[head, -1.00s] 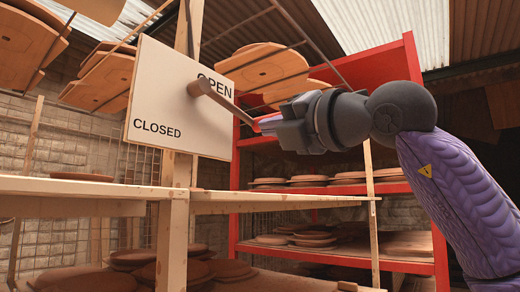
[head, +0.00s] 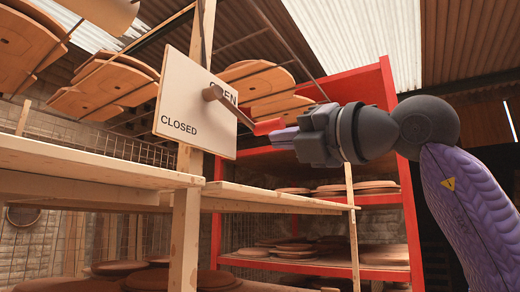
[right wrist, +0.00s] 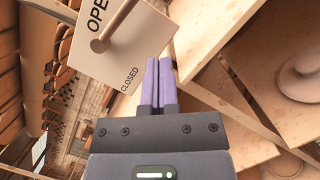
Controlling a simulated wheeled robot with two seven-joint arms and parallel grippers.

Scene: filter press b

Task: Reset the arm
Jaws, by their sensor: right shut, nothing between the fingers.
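A white sign board (head: 190,118) marked OPEN above and CLOSED below is fixed to a wooden post. A brown pivot with a thin lever (head: 235,112) stands out from it. The lever slants down to the right to a red end (head: 268,127). My right gripper (head: 278,138) is shut and empty, its fingertips pointing left just below and beside the red end. I cannot tell from the head view whether they touch. In the right wrist view the closed purple fingers (right wrist: 157,80) hold nothing, and the board (right wrist: 112,50) is ahead of them. My left gripper is out of view.
Wooden shelving (head: 90,165) stands below the board at the left and centre. A red rack (head: 390,160) with round clay plates stands behind my right arm. Several brown panels (head: 100,80) hang from bars overhead.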

